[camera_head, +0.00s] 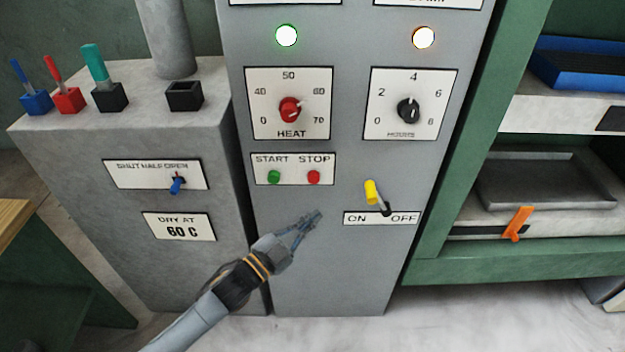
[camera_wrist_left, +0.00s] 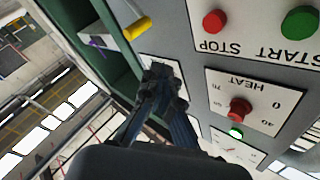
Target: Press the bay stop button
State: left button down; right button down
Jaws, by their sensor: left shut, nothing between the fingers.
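The red stop button (camera_head: 314,177) sits under the word STOP on a white plate on the grey panel, right of the green start button (camera_head: 274,177). My left gripper (camera_head: 316,216) is shut and empty, a little below the stop button in the head view. It does not appear to touch the button. In the left wrist view the picture is turned over: the stop button (camera_wrist_left: 215,21) is at the top, and my fingertips (camera_wrist_left: 160,72) are to its lower left. My right gripper is not in view.
A yellow-tipped ON/OFF lever (camera_head: 371,192) is right of the button plate. The red HEAT knob (camera_head: 290,109) and black HOURS knob (camera_head: 408,110) are above. A grey block with a small blue lever (camera_head: 177,184) stands left. A green rack with trays (camera_head: 545,180) stands right.

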aim_at(319, 178)
pick_arm(q)
jog(key=w+b, duration=0.4)
jog(key=w, duration=0.4)
jog(key=shift+w+b, duration=0.35)
jog(key=shift+w, duration=0.05)
jog(key=shift+w, duration=0.15)
dwell(1.1)
jog(key=shift+w, duration=0.25)
jog(key=shift+w+b, duration=0.55)
jog(key=shift+w, duration=0.05)
dwell(0.6)
jog(key=shift+s, duration=0.1)
jog(key=shift+s+p, duration=0.65)
jog(key=shift+s, duration=0.25)
